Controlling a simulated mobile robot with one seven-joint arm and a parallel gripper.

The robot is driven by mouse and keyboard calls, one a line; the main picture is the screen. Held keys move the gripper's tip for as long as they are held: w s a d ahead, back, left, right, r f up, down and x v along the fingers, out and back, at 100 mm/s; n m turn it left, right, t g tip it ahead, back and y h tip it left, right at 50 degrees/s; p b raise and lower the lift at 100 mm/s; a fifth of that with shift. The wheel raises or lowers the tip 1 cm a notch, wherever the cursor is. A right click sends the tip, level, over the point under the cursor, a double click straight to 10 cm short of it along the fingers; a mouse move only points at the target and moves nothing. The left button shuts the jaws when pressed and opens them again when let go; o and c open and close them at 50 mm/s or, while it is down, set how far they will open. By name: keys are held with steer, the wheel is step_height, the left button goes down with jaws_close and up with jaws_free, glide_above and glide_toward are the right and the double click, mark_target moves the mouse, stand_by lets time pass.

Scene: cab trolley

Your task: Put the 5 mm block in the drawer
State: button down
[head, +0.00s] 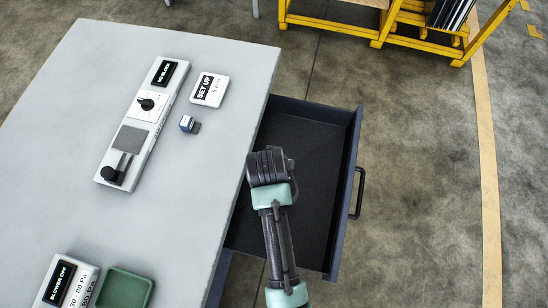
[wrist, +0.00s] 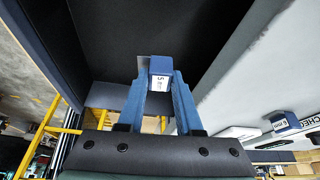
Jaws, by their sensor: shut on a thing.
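My gripper (wrist: 160,88) is shut on a small blue block (wrist: 160,64) with a white label that seems to read 5. The block sits between the fingertips in the wrist view. In the head view my gripper (head: 268,166) is over the left side of the open drawer (head: 318,150), close to the table edge, and hides the block. The drawer has a dark, empty-looking floor and blue walls. How high the block is above the drawer floor is hard to tell.
A green tray (head: 125,289) and a BLOWER OFF panel (head: 68,284) are at the front. The drawer handle (head: 358,193) is at right.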

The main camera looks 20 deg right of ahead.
steer(key=d+f, duration=0.1)
steer(key=d+f+m, duration=0.1)
steer(key=f, duration=0.1)
steer(key=shift+d+f+b, duration=0.1)
steer(key=shift+b, duration=0.3)
steer(key=shift+h, duration=0.3)
step_height(320, 180, down, 5)
steer(key=shift+f, duration=0.1)
steer(key=shift+f+b, duration=0.35)
steer(key=shift+f, duration=1.8)
steer(key=shift+f, duration=0.15)
steer(key=c, duration=0.6)
jaws_free()
